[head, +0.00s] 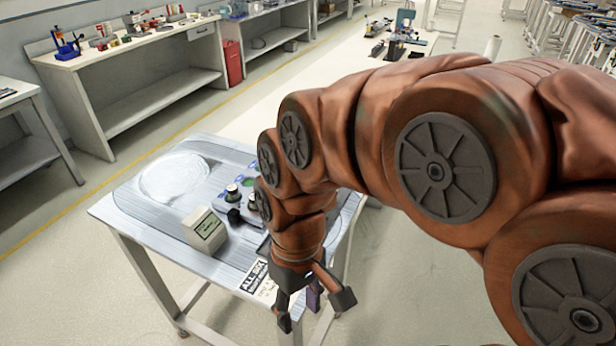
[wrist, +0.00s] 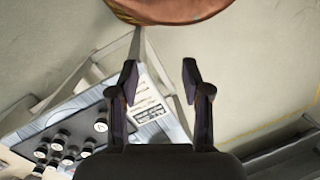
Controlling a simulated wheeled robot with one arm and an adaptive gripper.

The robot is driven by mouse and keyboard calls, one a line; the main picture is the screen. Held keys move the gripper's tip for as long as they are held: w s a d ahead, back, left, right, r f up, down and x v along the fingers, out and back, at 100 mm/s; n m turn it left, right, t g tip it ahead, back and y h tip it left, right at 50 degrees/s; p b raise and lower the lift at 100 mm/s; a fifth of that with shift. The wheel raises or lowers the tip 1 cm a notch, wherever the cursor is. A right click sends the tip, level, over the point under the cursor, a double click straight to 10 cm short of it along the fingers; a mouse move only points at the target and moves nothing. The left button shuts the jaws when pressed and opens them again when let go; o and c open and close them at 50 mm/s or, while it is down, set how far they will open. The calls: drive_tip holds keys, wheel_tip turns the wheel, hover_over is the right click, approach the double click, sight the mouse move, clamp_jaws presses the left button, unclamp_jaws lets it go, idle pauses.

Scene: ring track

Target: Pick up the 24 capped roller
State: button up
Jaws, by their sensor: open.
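My gripper (head: 314,304) is open and empty, hanging past the near right edge of the small table. In the wrist view its two fingers (wrist: 160,75) stand wide apart, with bare floor and the table corner beyond them. Several dark rollers with pale caps (wrist: 61,140) stand in a group at the lower left of the wrist view, off to the side of the fingers. The markings on them are too small to read, so I cannot tell which is the 24 roller. In the head view, my arm hides part of the tabletop where they stand.
The label also shows in the wrist view (wrist: 150,103). Workbenches line the far wall. The floor around the table is open.

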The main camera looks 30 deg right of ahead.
drive_tip(key=w+a+r+n+y+b, duration=0.15)
drive_tip(key=w+n+y, duration=0.3)
drive_tip(key=w, duration=0.85)
drive_tip(key=w+d+n+t+y+b, duration=0.2)
drive_tip(key=w+d+t+y, duration=0.15)
drive_tip(key=w+d, duration=0.5)
drive_tip(key=w+d+f+t, duration=0.2)
drive_tip(key=d, duration=0.7)
drive_tip(key=w+d+f+t+b, duration=0.1)
drive_tip(key=w+d+f+t, duration=0.2)
drive_tip(key=d, duration=0.6)
drive_tip(key=w+d+f+n+t+b, duration=0.1)
drive_tip(key=w+d+f+t, duration=0.1)
drive_tip(key=d, duration=0.8)
drive_tip(key=shift+w+f+t, duration=0.15)
drive_tip(key=shift+f+t, duration=0.3)
drive_tip(key=shift+f, duration=0.15)
drive_tip(key=shift+w+f+y, duration=0.1)
drive_tip(key=shift+y, duration=0.2)
drive_tip(key=p+x, duration=0.2)
drive_tip(key=x, duration=0.4)
drive_tip(key=shift+a, duration=0.2)
drive_tip(key=shift+w+a+f, duration=0.2)
drive_tip(key=shift+w+a, duration=0.15)
drive_tip(key=shift+w, duration=0.1)
